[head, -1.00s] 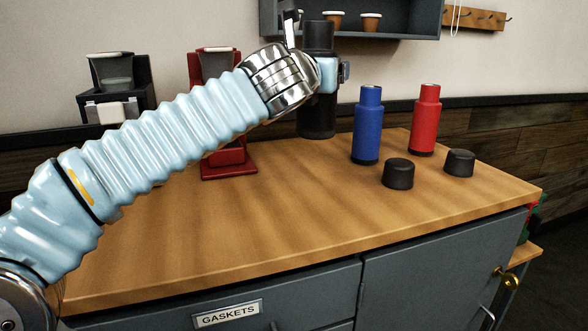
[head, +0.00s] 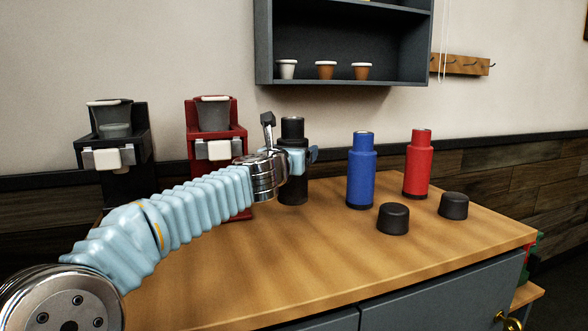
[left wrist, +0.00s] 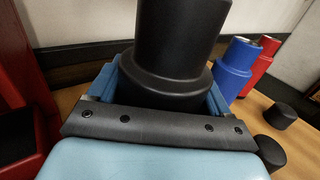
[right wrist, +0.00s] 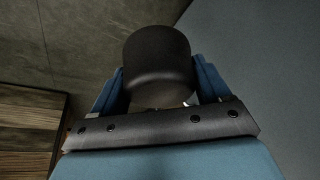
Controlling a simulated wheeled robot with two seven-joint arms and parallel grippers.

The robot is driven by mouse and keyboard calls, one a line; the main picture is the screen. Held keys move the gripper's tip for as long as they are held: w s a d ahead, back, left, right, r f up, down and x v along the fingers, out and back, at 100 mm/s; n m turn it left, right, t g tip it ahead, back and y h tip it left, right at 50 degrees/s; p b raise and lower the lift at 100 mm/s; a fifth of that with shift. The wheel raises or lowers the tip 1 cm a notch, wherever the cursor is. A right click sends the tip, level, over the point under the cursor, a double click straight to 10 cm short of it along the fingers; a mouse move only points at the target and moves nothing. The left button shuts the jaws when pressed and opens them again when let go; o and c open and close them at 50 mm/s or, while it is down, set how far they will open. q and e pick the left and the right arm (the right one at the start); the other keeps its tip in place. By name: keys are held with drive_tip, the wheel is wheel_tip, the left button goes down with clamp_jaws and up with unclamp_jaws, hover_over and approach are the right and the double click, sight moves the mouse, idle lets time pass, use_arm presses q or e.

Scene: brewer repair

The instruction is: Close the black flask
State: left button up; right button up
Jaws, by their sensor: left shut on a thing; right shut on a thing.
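The black flask (head: 293,186) is upright near the back of the counter, left of the blue flask. I cannot tell whether its base touches the wood. My left gripper (head: 298,160) is shut around its upper body; the left wrist view shows the flask (left wrist: 175,45) between the fingers, with its top cut off. No black cap shows on it in the head view. My right gripper (right wrist: 160,90) is shut on a black cap (right wrist: 158,60), seen only in the right wrist view. It is outside the head view.
A blue flask (head: 361,175) and a red flask (head: 418,165) stand on the counter (head: 270,265). Two black caps (head: 393,219) (head: 454,206) lie before them. Red (head: 214,150) and black (head: 114,155) brewers stand left. A shelf (head: 345,55) hangs above. The counter's front middle is clear.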

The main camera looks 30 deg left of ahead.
use_arm(q)
drive_tip(key=shift+w+a+f, duration=0.1)
drive_tip(key=shift+f, duration=0.05)
use_arm(e)
drive_tip(key=shift+r, duration=0.1)
use_arm(q)
drive_tip(key=shift+w+a+f+b, duration=0.1)
drive_tip(key=shift+f+b, duration=0.45)
drive_tip(key=shift+f, duration=0.4)
drive_tip(key=shift+w+a+f+b, duration=0.1)
drive_tip(key=shift+f+b, duration=0.4)
drive_tip(key=shift+f, duration=0.4)
use_arm(e)
drive_tip(key=shift+f, duration=1.05)
use_arm(q)
drive_tip(key=shift+f, duration=0.1)
use_arm(e)
drive_tip(key=shift+f, duration=0.15)
